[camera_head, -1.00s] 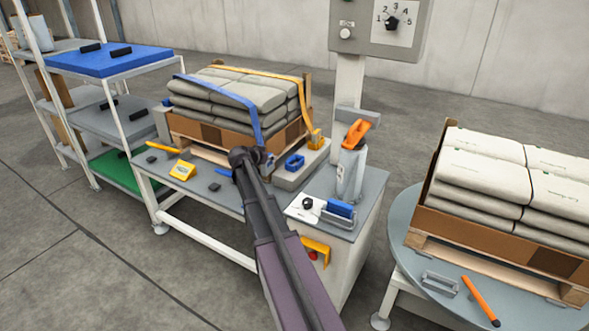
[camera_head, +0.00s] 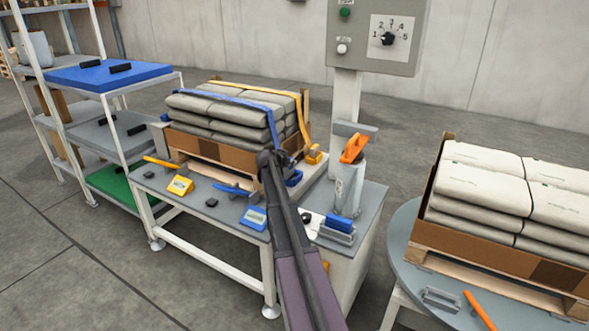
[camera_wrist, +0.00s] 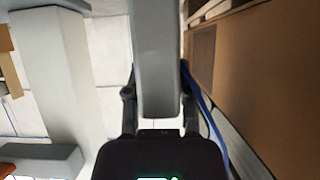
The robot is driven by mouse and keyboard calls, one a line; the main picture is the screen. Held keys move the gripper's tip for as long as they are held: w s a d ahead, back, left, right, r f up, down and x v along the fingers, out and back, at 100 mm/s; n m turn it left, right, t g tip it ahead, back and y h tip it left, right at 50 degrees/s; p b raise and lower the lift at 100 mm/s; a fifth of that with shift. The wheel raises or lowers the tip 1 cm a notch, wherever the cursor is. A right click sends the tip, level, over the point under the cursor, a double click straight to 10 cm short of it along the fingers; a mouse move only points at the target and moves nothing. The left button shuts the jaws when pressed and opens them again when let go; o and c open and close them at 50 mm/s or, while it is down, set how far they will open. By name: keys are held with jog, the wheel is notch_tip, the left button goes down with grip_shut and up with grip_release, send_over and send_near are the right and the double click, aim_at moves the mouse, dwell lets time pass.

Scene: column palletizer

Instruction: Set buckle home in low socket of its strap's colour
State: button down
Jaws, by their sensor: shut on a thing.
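My gripper (camera_head: 274,160) is at the right front corner of the bag stack, shut on the grey buckle (camera_wrist: 157,60) that fills the middle of the wrist view. The blue strap (camera_head: 240,101) runs over the bags and down to my gripper; a blue band (camera_wrist: 206,100) also shows beside the right finger in the wrist view. A low blue socket (camera_head: 294,178) sits on the bench just right of my gripper, partly hidden by it. The buckle appears above and apart from it. The yellow strap (camera_head: 299,105) ends at a low yellow socket (camera_head: 314,154).
The carton of bags (camera_head: 215,145) stands on the bench (camera_head: 225,213). A yellow block, a blue block (camera_head: 254,218) and strap tools lie in front. A canister with an orange top (camera_head: 350,175) and the control post stand right. A second pallet is far right.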

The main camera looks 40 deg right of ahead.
jog(key=shift+w+d+f, duration=0.1)
jog(key=shift+w+d, duration=0.05)
jog(key=shift+d, duration=0.65)
jog(key=shift+w+d+f, duration=0.1)
jog(key=shift+w+d, duration=0.05)
jog(key=shift+d, duration=0.6)
jog(key=shift+f+b, duration=1.75)
jog(key=shift+b, duration=0.1)
jog(key=shift+f, duration=0.15)
jog(key=shift+c, duration=2.2)
grip_release()
jog(key=shift+r, duration=0.2)
